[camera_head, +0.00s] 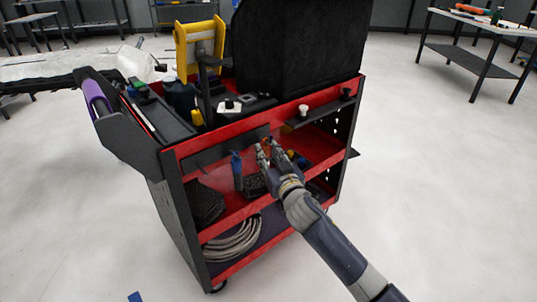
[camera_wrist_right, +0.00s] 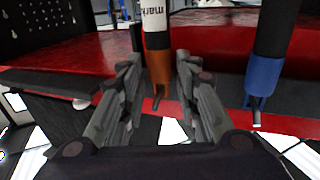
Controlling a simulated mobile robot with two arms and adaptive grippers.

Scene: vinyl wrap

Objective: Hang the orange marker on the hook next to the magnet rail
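The orange marker (camera_wrist_right: 158,67), with a white label, shows between the two fingers of my right gripper (camera_wrist_right: 158,72) in the right wrist view. A small hook is at its end. Narrow gaps seem to show beside it, so the fingers look open around it. In the head view my right gripper (camera_head: 269,153) is at the front of the red cart, and the marker is hard to make out there. A blue marker (camera_head: 237,170) hangs to its left; it also shows in the wrist view (camera_wrist_right: 263,75). A dark strip (camera_head: 215,150), possibly the magnet rail, runs along the cart's front. My left gripper is out of view.
The red cart (camera_head: 218,228) has a coil of cable (camera_head: 232,243) on its lower shelf. A dark ledge with a white knob (camera_head: 303,110) is to the right of my gripper. A large black box (camera_head: 295,50) stands on top.

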